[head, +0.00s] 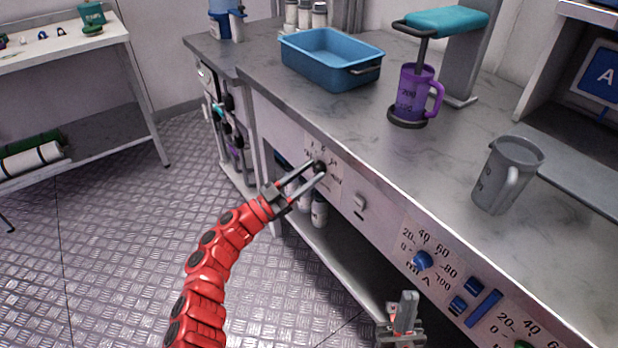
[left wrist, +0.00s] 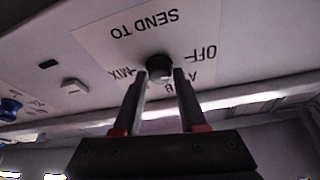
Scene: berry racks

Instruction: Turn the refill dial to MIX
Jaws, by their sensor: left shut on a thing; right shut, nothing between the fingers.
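The dial (head: 319,166) is a small dark round knob on the front panel under the counter edge. In the left wrist view the dial (left wrist: 158,66) sits by upside-down print reading SEND TO, with OFF, A, B and MIX around it. I cannot tell which mark it points to. My left gripper (head: 318,170), on the red arm, is shut on the dial, one finger on each side, as the left wrist view (left wrist: 160,78) also shows. My right gripper (head: 405,305) is shut and empty at the bottom of the head view, below the panel.
On the counter stand a blue tray (head: 330,75), a purple jug (head: 412,95) under a teal-topped stand, and a grey jug (head: 505,175). A blue knob (head: 423,260) and a light switch (head: 360,203) are on the panel. Floor at left is clear.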

